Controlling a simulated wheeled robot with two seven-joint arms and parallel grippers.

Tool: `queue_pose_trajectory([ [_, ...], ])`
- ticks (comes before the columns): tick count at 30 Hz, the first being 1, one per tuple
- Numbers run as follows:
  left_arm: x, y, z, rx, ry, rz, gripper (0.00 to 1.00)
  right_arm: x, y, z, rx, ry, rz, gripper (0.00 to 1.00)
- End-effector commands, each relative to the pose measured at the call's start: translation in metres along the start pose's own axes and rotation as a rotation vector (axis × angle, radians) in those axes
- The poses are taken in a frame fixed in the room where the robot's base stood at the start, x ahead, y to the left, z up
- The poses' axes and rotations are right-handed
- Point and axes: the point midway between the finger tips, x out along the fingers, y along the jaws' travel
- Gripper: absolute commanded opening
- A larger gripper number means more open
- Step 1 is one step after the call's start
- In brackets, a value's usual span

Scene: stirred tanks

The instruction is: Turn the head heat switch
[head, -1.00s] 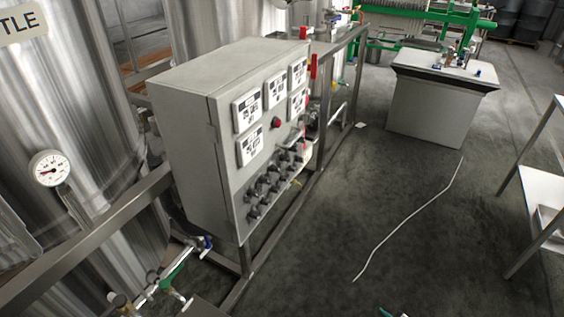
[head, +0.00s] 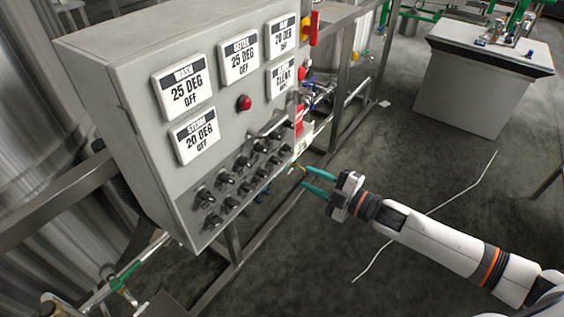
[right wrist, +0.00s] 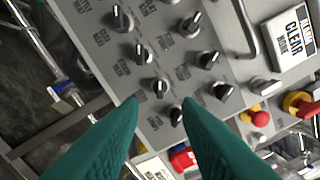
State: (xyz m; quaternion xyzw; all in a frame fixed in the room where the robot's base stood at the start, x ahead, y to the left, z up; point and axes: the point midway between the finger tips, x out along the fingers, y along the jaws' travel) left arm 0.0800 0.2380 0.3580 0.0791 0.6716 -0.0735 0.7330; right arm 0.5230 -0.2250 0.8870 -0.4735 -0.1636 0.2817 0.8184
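The grey control box (head: 140,120) carries two rows of black rotary switches (head: 228,178) with pale pointer marks. They show closer in the right wrist view (right wrist: 141,53). Their small labels are too blurred to read, so I cannot tell which is the head heat switch. My right gripper (head: 305,178) is open, with its teal fingers pointing at the panel from the right, beyond its lower right edge. In the right wrist view the fingers (right wrist: 160,102) are apart and hold nothing; the end switches (right wrist: 177,114) appear between and beyond the tips. My left gripper is not in view.
White displays (head: 184,90) and a red button (head: 244,103) sit above the switches. A bar handle (head: 270,124) sticks out near them. A metal frame (head: 345,110) and pipework stand right of the box. Open floor (head: 420,170) lies to the right.

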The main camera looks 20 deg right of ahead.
Motion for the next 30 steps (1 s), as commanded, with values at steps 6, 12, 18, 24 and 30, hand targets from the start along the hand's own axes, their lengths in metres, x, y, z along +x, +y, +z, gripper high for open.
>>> queue_pose_trajectory([
  [6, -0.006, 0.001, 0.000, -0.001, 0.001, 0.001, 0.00, 0.044, -0.003, 0.001, 0.000, -0.001, -0.004, 0.31],
  [12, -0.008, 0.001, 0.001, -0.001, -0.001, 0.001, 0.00, 0.077, -0.002, 0.000, 0.000, 0.000, -0.002, 0.31],
  [18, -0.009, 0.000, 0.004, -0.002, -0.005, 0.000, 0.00, 0.091, 0.000, -0.001, 0.000, 0.002, 0.000, 0.31],
  [24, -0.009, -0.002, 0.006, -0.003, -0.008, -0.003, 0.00, 0.093, 0.000, -0.001, 0.000, 0.002, 0.000, 0.31],
  [30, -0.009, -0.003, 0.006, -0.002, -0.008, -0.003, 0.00, 0.093, 0.000, -0.001, 0.000, 0.002, 0.000, 0.15],
])
